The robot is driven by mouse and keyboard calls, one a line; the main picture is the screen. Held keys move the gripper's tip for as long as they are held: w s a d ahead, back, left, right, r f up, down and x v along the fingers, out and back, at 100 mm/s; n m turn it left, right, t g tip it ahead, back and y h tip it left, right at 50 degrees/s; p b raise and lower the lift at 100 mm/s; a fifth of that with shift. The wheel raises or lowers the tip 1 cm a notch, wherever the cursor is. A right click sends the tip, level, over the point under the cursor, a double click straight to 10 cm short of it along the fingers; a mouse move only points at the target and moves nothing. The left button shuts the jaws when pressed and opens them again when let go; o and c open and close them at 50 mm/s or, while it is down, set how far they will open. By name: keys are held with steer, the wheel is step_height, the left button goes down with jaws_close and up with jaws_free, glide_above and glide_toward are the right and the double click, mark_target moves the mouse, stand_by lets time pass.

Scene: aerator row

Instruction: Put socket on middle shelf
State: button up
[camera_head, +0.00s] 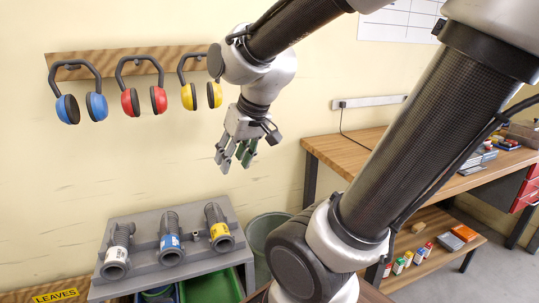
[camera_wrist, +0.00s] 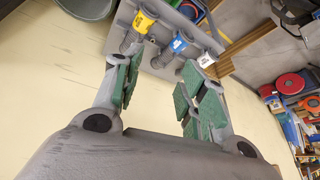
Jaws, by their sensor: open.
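My gripper (camera_head: 236,158) hangs open and empty in front of the wall, above and to the right of the grey rack; its green-padded fingers are spread in the wrist view (camera_wrist: 160,90). I cannot tell which thing is the socket. Three dark ribbed tubes lean in the rack: one with a white label (camera_head: 117,253), one with a blue label (camera_head: 170,242) and one with a yellow label (camera_head: 218,230). They also show beyond the fingertips in the wrist view. A wooden lower shelf (camera_head: 405,272) is under the workbench; I cannot tell which shelf is the middle one.
The grey rack (camera_head: 140,285) stands over green and blue bins at lower left. A grey-green bin (camera_head: 262,228) stands to its right. A wooden workbench (camera_head: 345,150) is on the right. Ear defenders (camera_head: 130,88) hang on a wall board. Air around my gripper is free.

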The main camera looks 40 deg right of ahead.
steer(key=shift+o, duration=0.3)
steer(key=s+d+r+h, duration=0.1)
steer(key=s+d+r, duration=0.1)
steer(key=s, duration=0.6)
steer(key=shift+s+d+r+g, duration=0.3)
steer(key=shift+s+d+r, duration=0.05)
steer(key=shift+d, duration=0.45)
steer(key=m+t+h, duration=0.3)
steer(key=t, duration=0.1)
glide_above(196, 235)
steer(key=s+a, duration=0.2)
steer(key=s, duration=0.6)
step_height(196, 235, down, 35)
steer(key=x, duration=0.6)
steer(key=shift+w+f, duration=0.2)
steer(key=shift+f, duration=0.1)
steer(key=x, duration=0.5)
steer(key=shift+w+a+f, duration=0.2)
steer(key=shift+w+f, duration=0.05)
steer(key=shift+f, duration=0.15)
